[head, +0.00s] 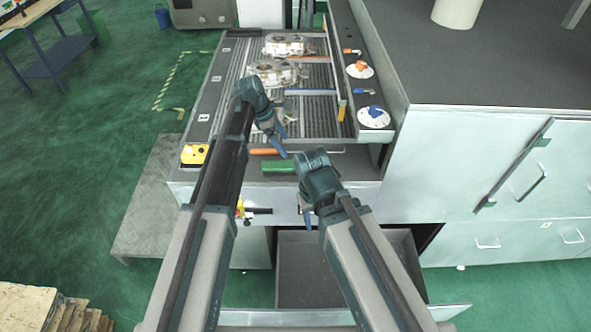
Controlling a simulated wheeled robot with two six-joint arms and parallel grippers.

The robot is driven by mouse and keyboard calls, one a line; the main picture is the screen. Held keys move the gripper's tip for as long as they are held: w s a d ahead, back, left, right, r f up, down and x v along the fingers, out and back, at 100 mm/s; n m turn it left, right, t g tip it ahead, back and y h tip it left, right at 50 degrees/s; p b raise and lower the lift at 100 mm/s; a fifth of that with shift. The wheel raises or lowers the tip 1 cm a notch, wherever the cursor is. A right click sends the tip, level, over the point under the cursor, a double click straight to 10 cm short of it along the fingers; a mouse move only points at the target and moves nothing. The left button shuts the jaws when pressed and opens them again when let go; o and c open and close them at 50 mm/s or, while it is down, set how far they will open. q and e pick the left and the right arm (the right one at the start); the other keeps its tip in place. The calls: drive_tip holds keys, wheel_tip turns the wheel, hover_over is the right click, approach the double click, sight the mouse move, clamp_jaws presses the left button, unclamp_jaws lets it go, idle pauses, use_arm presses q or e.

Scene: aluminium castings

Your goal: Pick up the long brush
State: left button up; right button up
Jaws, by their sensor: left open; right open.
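Several slim tools lie on the slatted bench (231,62), too small for me to tell which one is the long brush. They include a long orange strip (308,60), a blue-ended strip (299,91), and an orange-handled piece (263,152) at the front edge. My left gripper (280,141) is open and empty over the front part of the bench, just above the orange-handled piece in the picture. My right gripper (305,212) is open and empty lower down, in front of the bench's front face. My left arm hides part of the bench's left side.
Two castings (284,44) (272,72) lie on the slats. White round dishes (373,118) (359,71) stand on the right ledge. A yellow box (194,155) and a green block (279,167) are at the front. An open drawer (300,285) juts out below. A grey cabinet (480,150) blocks the right.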

sight(294, 164)
use_arm(q)
drive_tip(key=b+x, duration=0.6)
drive_tip(key=x, duration=0.1)
drive_tip(key=shift+f, duration=0.15)
drive_tip(key=b+x, duration=0.4)
drive_tip(key=x, duration=0.1)
drive_tip(key=shift+s+a+f+b, duration=0.1)
drive_tip(key=shift+a+f+b, duration=0.15)
drive_tip(key=shift+b, duration=0.15)
drive_tip(key=shift+r, duration=0.15)
drive_tip(key=shift+c, duration=0.2)
clamp_jaws()
